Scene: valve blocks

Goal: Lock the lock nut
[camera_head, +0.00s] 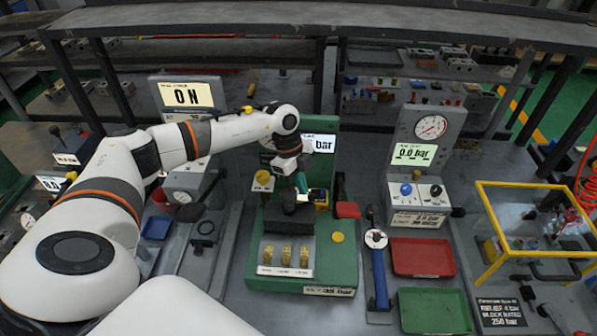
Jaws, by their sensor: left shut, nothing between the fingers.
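A dark valve block (288,217) sits on a green fixture (341,264) in the middle of the bench. My left arm comes in from the left, and my left gripper (302,184) points down just above the block. Its greenish fingertips are shut with nothing between them. I cannot tell whether they touch the block. The lock nut cannot be made out; it is too small or hidden by the gripper. A display reading "bar" (323,144) stands behind, partly covered by my arm. My right gripper is not in view.
Right of the fixture lie a blue-handled tool (380,278), a red tray (422,257) and a green tray (434,311). A gauge stand (428,137) reads 0.0 bar. A yellow-framed clear guard (535,225) stands at the far right. Brass fittings (286,254) sit at the fixture's front.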

